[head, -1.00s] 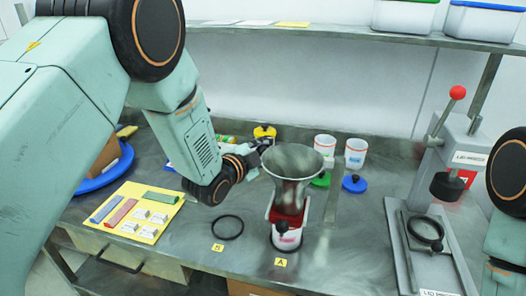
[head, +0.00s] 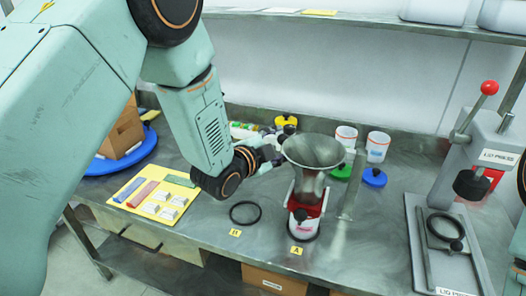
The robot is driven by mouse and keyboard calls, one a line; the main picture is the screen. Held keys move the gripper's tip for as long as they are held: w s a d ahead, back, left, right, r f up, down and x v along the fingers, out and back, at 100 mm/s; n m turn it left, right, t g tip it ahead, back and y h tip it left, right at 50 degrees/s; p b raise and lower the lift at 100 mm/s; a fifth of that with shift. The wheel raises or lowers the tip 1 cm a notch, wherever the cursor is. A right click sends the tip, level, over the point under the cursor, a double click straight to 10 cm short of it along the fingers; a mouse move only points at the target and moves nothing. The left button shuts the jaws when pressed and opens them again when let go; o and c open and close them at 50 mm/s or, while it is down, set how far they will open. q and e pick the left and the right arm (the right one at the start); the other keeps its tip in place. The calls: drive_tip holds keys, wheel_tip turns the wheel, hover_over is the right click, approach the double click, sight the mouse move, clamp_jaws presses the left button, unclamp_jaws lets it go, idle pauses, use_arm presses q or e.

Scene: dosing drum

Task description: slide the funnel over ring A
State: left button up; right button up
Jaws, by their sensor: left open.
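The grey metal funnel (head: 314,152) is upright above a red part (head: 307,204). A white jar with a pink label (head: 301,228) stands directly below, its base inside the dark ring A (head: 316,236) behind the yellow A label (head: 297,250). A black knob (head: 300,214) shows in front of the red part. My left gripper (head: 277,154) is open at the left of the funnel's rim, its fingers dark and partly hard to make out; I cannot tell whether they touch the funnel. My right gripper is out of view.
An empty black ring (head: 245,212) lies by label B. White cups (head: 377,147) and green and blue lids (head: 374,177) sit behind right. A press (head: 470,190) stands at the right. A yellow mat (head: 150,190) with small blocks lies left.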

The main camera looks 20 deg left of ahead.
use_arm(q)
drive_tip(key=v, duration=0.8)
drive_tip(key=shift+s, duration=0.3)
drive_tip(key=shift+a, duration=0.1)
drive_tip(key=s+a+f+n+g+y+b, duration=0.2)
drive_tip(key=s+f+n+g, duration=0.3)
drive_tip(key=f, duration=0.5)
drive_tip(key=s+a+f+n+g+y+b, duration=0.1)
drive_tip(key=s+a+f+n+g+b, duration=0.1)
drive_tip(key=s+f+n, duration=0.7)
drive_tip(key=s+a+f+n+g+y+b, duration=0.1)
drive_tip(key=s+f+g+b, duration=0.6)
drive_tip(key=s+f, duration=1.5)
drive_tip(key=shift+s+f+g+y+b, duration=0.15)
drive_tip(key=shift+g+y+b, duration=0.15)
drive_tip(key=shift+g+b, duration=0.1)
